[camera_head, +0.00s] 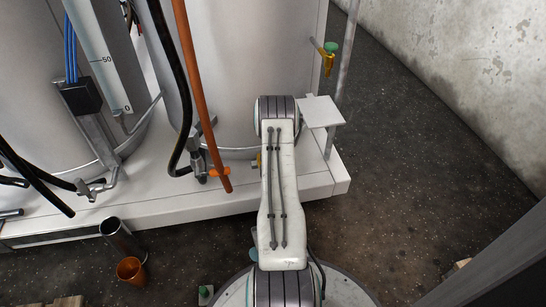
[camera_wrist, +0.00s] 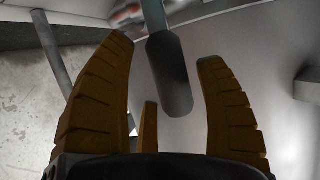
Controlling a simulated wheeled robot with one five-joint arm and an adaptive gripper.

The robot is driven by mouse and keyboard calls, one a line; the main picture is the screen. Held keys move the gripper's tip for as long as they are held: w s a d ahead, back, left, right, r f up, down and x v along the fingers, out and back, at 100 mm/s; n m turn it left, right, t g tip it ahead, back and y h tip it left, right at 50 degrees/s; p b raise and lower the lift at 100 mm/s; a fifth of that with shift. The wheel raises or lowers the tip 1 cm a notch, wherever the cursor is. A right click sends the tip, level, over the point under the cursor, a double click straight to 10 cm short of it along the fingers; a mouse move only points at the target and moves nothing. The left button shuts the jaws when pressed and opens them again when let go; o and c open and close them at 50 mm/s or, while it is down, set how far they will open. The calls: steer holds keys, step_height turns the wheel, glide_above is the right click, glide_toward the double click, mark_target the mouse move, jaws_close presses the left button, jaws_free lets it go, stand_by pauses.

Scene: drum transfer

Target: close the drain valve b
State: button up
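In the wrist view my gripper (camera_wrist: 165,52) is open. Its brown ridged fingers stand to either side of a dark grey, round-ended lever (camera_wrist: 170,75). Gaps show between the lever and both fingers. A blurred red and grey fitting (camera_wrist: 128,14) lies beyond it, close to a pale curved wall. I cannot tell for sure that this lever belongs to drain valve b. In the head view my arm hides the gripper and the lever. A small yellow part (camera_head: 257,160) shows at the arm's left edge, against the right tank (camera_head: 235,70). No label for b is readable.
A brass valve with a green knob (camera_head: 328,55) is at the right. A steel valve with a red handle (camera_head: 220,171) hangs by an orange pipe (camera_head: 187,60). A white platform (camera_head: 180,200) carries the tanks. A copper cup (camera_head: 130,270) stands left.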

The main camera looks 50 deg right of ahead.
steer(key=shift+a, duration=0.15)
steer(key=v, duration=1.2)
stand_by(0.8)
